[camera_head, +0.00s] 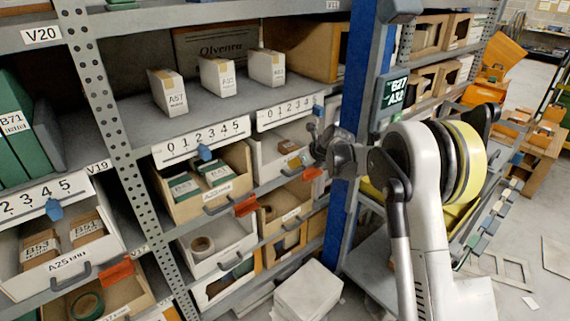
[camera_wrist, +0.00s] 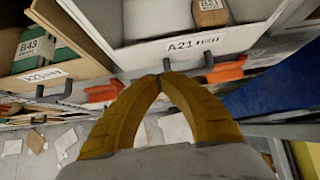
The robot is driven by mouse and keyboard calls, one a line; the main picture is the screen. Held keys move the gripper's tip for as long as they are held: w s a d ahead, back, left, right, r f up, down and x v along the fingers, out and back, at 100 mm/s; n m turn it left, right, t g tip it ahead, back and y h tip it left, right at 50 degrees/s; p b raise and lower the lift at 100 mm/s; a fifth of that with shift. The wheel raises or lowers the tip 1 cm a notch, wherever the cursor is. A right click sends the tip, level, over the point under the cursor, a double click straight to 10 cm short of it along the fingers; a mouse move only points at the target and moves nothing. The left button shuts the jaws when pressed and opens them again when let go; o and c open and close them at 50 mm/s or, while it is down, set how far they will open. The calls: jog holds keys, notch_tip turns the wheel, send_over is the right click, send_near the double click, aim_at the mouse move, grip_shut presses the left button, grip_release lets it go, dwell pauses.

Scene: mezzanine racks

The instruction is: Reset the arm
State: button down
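My gripper (camera_wrist: 162,78) shows in the wrist view as two yellow-brown fingers that arch together, their tips meeting. Nothing shows between them. The tips appear just in front of the dark handle (camera_wrist: 208,66) of the white bin labelled A21 (camera_wrist: 150,54); I cannot tell if they touch it. In the head view my arm (camera_head: 422,200) rises at the right and bends left toward the rack, with its end (camera_head: 322,147) in front of the bins below the number strip. The fingers are too small and dark to make out there.
A cardboard bin (camera_head: 185,207) with green boxes is left of the A21 bin. White boxes (camera_head: 220,76) stand on the shelf above. A blue post (camera_head: 342,190) stands beside my arm. A white box (camera_head: 308,290) is on the floor.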

jog(key=s+d+r+n+h+p, duration=0.1)
jog(key=s+d+r+n, duration=0.2)
jog(key=s+r+n, duration=0.55)
jog(key=s+d+r+n+h, duration=0.2)
jog(key=s+d+r+n, duration=0.2)
jog(key=s+r, duration=0.8)
jog(key=s+d+f+n, duration=0.1)
jog(key=s+f+n, duration=0.1)
jog(key=s+n, duration=0.3)
jog(key=s+d+f+n+h, duration=0.1)
jog(key=s+n, duration=0.4)
jog(key=s, duration=0.8)
jog(key=s+d+f+n+h, duration=0.1)
jog(key=s+d+f+n, duration=0.2)
jog(key=s+n, duration=0.3)
jog(key=s+f, duration=0.1)
jog(key=s, duration=0.3)
jog(key=shift+f, duration=0.15)
